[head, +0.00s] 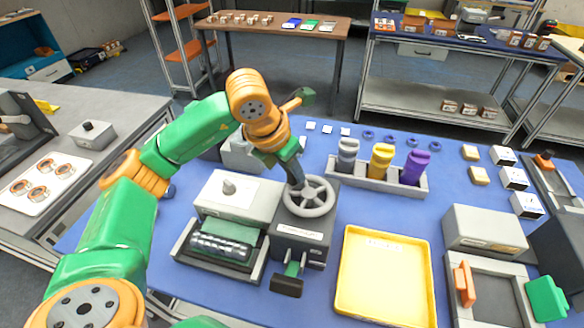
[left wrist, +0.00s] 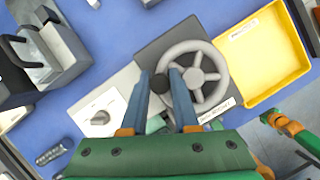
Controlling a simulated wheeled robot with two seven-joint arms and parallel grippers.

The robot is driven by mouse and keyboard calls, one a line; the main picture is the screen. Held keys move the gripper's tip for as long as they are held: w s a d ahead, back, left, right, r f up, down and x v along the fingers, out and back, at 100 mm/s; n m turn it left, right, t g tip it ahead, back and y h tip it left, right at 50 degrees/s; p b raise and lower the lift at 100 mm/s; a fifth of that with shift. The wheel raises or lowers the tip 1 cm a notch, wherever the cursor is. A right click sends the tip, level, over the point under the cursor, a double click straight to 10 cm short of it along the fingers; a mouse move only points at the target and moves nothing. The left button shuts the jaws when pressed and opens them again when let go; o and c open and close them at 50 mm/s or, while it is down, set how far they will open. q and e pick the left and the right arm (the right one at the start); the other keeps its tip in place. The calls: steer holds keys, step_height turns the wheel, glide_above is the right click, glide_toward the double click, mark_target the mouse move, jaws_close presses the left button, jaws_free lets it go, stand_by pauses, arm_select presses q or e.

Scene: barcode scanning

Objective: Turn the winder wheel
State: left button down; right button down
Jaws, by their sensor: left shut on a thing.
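The grey spoked winder wheel (head: 326,205) lies flat on top of a dark grey block beside a white-topped machine. It also shows in the left wrist view (left wrist: 222,72), with a dark knob (left wrist: 160,84) at its rim. My left gripper (head: 297,184) reaches down to the rim from the far left side. In the left wrist view its two blue-grey fingers (left wrist: 168,80) are on either side of the knob, shut on it. In the head view the fingertips partly hide the knob. My right gripper is not in view.
The white-topped machine (head: 240,193) with a roller stands left of the wheel. A yellow tray (head: 386,283) lies to the right. Behind is a grey holder (head: 400,187) with grey, yellow and purple items. Grey fixtures line the right edge. Blue table shows between them.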

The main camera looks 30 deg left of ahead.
mark_target(319, 178)
arm_select(q)
steer(key=shift+w+m, duration=0.1)
steer(key=shift+m, duration=0.2)
steer(key=shift+w+d+m+h, duration=0.2)
steer(key=shift+w+m+h, duration=0.2)
steer(key=shift+m, duration=0.6)
steer(key=m, duration=0.1)
steer(key=m+h, duration=0.1)
steer(key=shift+w+d+m+g, duration=0.3)
steer(key=shift+w+g, duration=0.1)
steer(key=m, duration=0.2)
steer(key=w+d+m+g+h+p, duration=0.1)
steer(key=m, duration=0.1)
steer(key=shift+d, duration=0.1)
steer(key=shift+w+d+m+g+p, duration=0.15)
steer(key=shift+d+m+g+p, duration=0.15)
steer(key=shift+m, duration=0.4)
steer(key=shift+w+d+m+g+p, duration=0.15)
steer(key=shift+m+g+p, duration=0.25)
steer(key=shift+m, duration=0.3)
steer(key=shift+f, duration=0.1)
steer(key=c, duration=0.7)
jaws_free()
steer(key=shift+d, duration=0.1)
